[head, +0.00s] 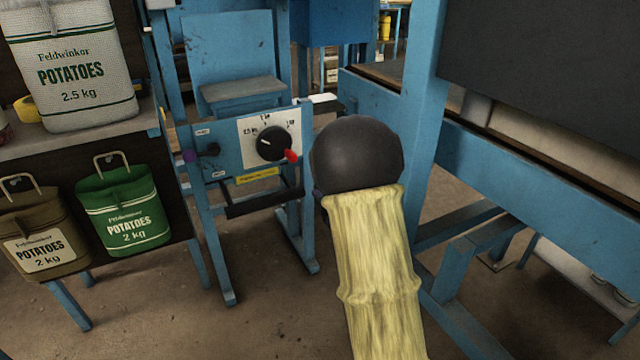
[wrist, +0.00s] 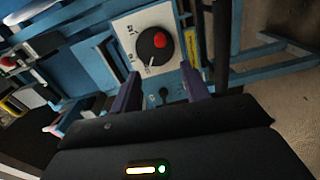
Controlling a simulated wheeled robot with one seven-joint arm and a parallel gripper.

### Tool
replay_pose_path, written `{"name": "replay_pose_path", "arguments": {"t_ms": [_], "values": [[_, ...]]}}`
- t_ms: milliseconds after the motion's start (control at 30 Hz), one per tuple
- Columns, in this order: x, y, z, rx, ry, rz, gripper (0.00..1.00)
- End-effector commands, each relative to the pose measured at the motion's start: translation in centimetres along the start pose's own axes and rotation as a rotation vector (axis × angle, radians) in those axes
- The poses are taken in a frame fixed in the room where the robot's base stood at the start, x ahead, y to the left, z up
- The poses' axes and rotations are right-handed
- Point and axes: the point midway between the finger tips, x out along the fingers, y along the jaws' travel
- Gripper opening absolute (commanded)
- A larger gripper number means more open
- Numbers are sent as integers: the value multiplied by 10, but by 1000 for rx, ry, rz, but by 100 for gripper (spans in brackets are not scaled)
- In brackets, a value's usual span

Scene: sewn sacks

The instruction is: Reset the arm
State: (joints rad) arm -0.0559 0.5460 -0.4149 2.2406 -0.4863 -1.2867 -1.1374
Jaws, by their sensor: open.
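My arm, in a yellow sleeve (head: 375,270) with a dark rounded joint (head: 355,153), reaches up from the bottom of the head view. It hides most of my gripper there. In the wrist view my gripper (wrist: 160,72) is open, with two purple fingers spread apart and nothing between them. Beyond the fingertips is a black dial (wrist: 153,46) with a red tip on a white scale plate. The dial also shows in the head view (head: 272,144), left of my arm, its red tip pointing down to the right. The gap between fingers and dial is hard to judge.
A blue stand (head: 236,85) carries the dial panel. A white potato sack (head: 75,65) stands on a shelf at left; green (head: 122,210) and brown (head: 38,238) sacks hang below. A blue frame (head: 540,180) with a dark board (head: 545,85) is close on the right.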

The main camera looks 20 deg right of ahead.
Motion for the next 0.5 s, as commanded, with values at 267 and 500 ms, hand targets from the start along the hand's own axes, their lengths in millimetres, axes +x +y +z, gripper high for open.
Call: {"name": "replay_pose_path", "arguments": {"t_ms": [267, 500], "values": [[0, 0, 0, 0, 0, 0, 46], [-2, 4, 0, 38, -20, -24, 46]]}}
